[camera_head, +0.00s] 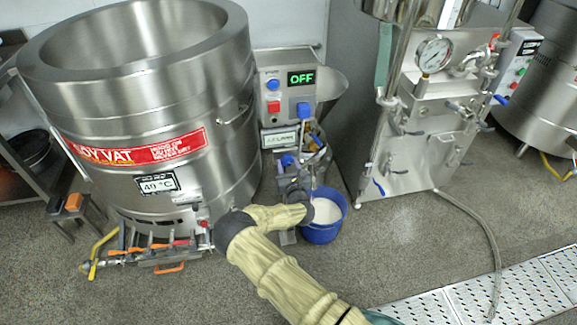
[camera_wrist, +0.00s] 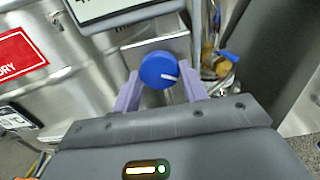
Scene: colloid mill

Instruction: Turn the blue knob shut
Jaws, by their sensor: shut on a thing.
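The round blue knob (camera_wrist: 158,70) with a white pointer line sits between the two purple fingers of my gripper (camera_wrist: 160,90) in the wrist view. The fingers are closed on its two sides. In the head view the knob (camera_head: 287,160) is a small blue patch below the mill's label plate, and my gripper (camera_head: 290,174) is at the front of the mill, largely hidden by my arm.
A blue bucket (camera_head: 338,228) of white liquid stands on the floor beside my arm. The steel soy vat (camera_head: 165,110) is close on the left. A steel machine with a gauge (camera_head: 433,55) stands on the right. Open floor lies at lower right.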

